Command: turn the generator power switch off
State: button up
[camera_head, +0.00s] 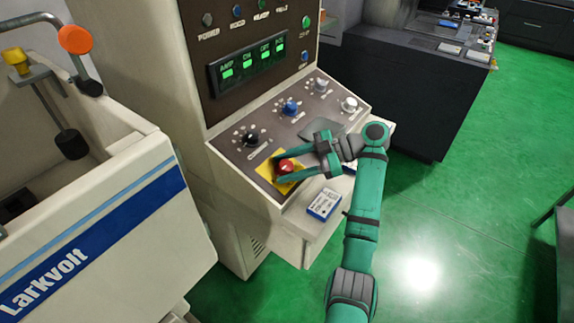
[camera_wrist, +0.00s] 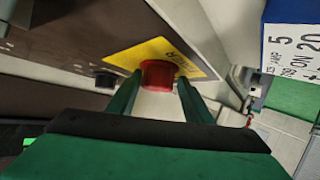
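The generator's sloped panel carries a red mushroom button (camera_head: 286,167) on a yellow plate (camera_head: 266,168). The button also shows in the wrist view (camera_wrist: 158,76). My gripper (camera_head: 277,173) is open, with one finger on each side of the red button. In the wrist view its fingers (camera_wrist: 159,84) flank the button, with narrow gaps showing. A black knob (camera_head: 250,138), a blue knob (camera_head: 291,107), a grey knob (camera_head: 321,85) and a white knob (camera_head: 349,103) sit along the panel.
Green digits light the display (camera_head: 246,67) above the panel. A labelled blue-and-white box (camera_head: 324,204) lies on the ledge below. The white Larkvolt tank (camera_head: 100,235) stands close on the left. A dark cabinet (camera_head: 400,90) stands behind right.

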jog(key=shift+w, duration=0.15)
dwell(0.3)
jog(key=shift+r, duration=0.1)
jog(key=shift+d+r, duration=0.1)
jog(key=shift+d, duration=0.05)
jog(key=v, duration=1)
jog(key=shift+d, duration=0.15)
